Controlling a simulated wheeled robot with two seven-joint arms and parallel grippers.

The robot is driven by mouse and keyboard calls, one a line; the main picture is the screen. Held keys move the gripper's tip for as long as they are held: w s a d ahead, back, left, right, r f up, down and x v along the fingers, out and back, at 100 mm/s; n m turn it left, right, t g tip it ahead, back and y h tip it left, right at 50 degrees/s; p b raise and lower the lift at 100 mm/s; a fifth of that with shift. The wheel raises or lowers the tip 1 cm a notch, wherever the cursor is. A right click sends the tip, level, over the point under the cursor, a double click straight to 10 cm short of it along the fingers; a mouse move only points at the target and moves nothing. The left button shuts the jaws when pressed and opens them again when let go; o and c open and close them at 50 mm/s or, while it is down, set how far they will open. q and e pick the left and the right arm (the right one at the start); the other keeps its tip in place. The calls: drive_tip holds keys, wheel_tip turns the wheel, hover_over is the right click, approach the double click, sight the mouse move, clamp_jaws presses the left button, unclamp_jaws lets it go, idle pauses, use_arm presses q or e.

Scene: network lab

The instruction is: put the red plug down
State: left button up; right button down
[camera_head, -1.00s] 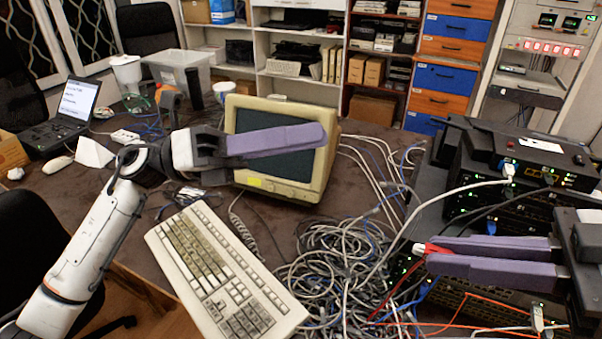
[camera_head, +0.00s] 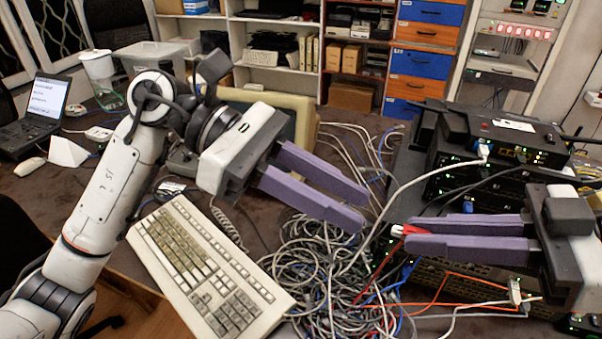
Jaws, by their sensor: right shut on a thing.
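The red plug (camera_head: 410,229) is a small red connector with a pale tip, at the fingertips of my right gripper (camera_head: 408,236). My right gripper comes in from the right and is shut on it, its purple fingers nearly level. The plug is in front of the network gear, above the right edge of the cable heap. A red cable runs down from it. My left gripper (camera_head: 362,208) is open and empty, with its purple fingers apart, over the cable heap just left of the plug. The fingertips do not touch the plug.
A tangled heap of grey and blue cables (camera_head: 318,262) lies mid-table. A beige keyboard (camera_head: 205,268) is to its left. Stacked network devices (camera_head: 505,150) with plugged cables stand at the right. A beige monitor (camera_head: 300,110) is behind my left arm.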

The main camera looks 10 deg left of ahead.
sight(397, 231)
use_arm(q)
drive_tip(key=shift+x, duration=2.05)
clamp_jaws()
use_arm(e)
drive_tip(key=c, duration=1.7)
unclamp_jaws()
